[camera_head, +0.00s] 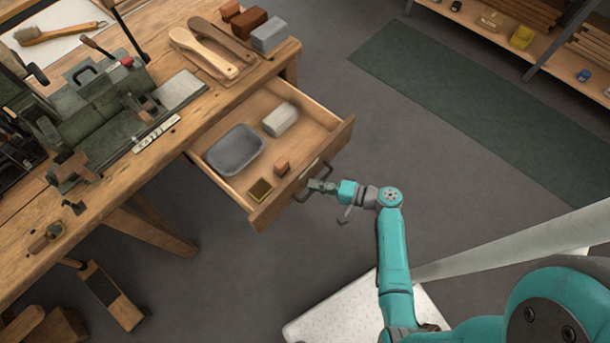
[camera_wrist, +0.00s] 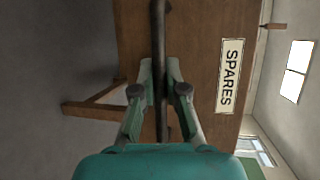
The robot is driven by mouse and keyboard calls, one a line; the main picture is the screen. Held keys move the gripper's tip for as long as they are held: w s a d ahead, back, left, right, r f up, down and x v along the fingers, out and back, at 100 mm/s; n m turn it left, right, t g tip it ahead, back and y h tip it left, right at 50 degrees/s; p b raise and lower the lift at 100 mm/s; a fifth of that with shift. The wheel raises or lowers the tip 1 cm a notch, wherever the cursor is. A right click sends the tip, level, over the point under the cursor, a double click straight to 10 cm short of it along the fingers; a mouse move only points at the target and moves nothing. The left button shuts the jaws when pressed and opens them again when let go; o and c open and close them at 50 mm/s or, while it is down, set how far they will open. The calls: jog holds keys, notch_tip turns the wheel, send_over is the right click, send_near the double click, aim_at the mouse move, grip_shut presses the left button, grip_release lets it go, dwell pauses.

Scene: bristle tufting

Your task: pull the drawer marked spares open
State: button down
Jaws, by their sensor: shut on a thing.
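The wooden drawer (camera_head: 258,205) stands out from the workbench, with its inside in view in the head view. In the wrist view, its front (camera_wrist: 205,35) bears a white label (camera_wrist: 231,75) reading SPARES. A dark bar handle (camera_wrist: 158,30) crosses between my gripper's fingers. My gripper (camera_head: 321,186) is at the drawer front and shut on the handle; its two fingers (camera_wrist: 160,90) show on either side of the bar. Part of the handle is hidden by my gripper in the head view.
The drawer holds a grey tray (camera_head: 235,151), a pale block (camera_head: 280,119) and small brown blocks (camera_head: 282,167). The workbench (camera_head: 150,165) carries a green machine, brushes and tools. Grey floor is clear to the right, with a green mat (camera_head: 480,110) and shelves (camera_head: 560,50) beyond.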

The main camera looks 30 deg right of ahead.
jog(key=shift+s+d, duration=0.3)
jog(key=shift+s, duration=0.6)
jog(key=c, duration=1.2)
grip_release()
jog(key=v, duration=1.2)
